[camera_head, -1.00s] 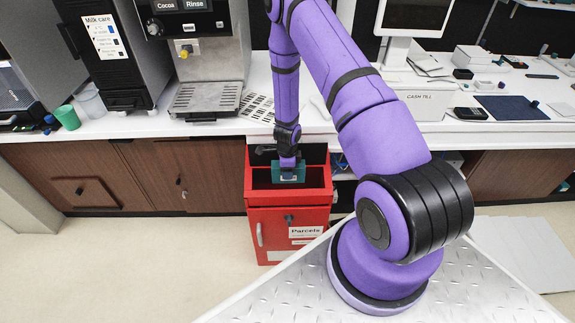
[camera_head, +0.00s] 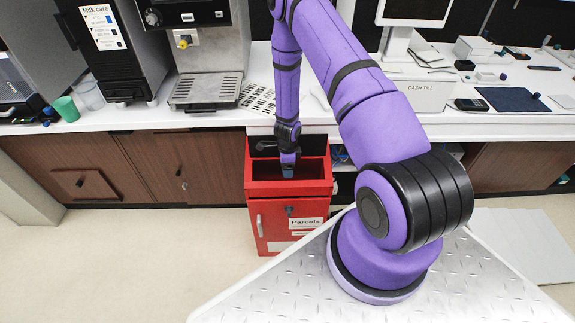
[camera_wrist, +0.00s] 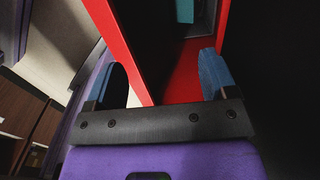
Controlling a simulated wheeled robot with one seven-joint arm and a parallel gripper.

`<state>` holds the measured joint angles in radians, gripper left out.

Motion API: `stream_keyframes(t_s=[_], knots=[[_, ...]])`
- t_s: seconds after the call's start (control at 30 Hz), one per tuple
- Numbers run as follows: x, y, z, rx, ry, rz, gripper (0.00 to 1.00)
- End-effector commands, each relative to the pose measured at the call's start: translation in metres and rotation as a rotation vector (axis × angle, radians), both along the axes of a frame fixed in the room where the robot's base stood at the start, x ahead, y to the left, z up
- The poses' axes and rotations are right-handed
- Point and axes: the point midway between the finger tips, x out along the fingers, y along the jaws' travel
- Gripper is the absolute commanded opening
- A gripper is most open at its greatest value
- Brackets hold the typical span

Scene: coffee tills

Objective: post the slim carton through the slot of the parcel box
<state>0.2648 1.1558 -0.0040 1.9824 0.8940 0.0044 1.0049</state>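The red parcel box (camera_head: 271,217) stands on the floor against the counter, with its open top facing up and a "Parcels" label on its front. My gripper (camera_head: 288,172) points down at the box's opening. In the wrist view my gripper (camera_wrist: 160,80) is open, its two blue fingers wide apart with nothing between them. A teal piece, seemingly the slim carton (camera_wrist: 185,11), shows at the top of the wrist view beyond the red box wall, apart from the fingers. Its lower part is not clear. The head view does not show the carton.
The white counter (camera_head: 225,119) runs behind the box, with a coffee machine (camera_head: 207,92) and a green cup (camera_head: 66,108) on the left. The cash till (camera_head: 418,97) stands on the right. The floor left of the box is clear.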

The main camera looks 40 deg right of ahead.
Motion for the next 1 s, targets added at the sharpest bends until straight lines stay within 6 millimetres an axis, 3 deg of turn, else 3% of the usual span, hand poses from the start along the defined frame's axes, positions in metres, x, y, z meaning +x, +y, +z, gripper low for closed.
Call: stream_keyframes(t_s=[0.27, 0.73, 1.0], knots=[[0.001, 0.000, 0.007, -0.001, -0.001, 0.001, 0.78], [0.001, 0.000, 0.081, -0.002, -0.002, 0.002, 0.78], [0.000, 0.000, 0.106, -0.001, 0.000, 0.001, 0.78]])
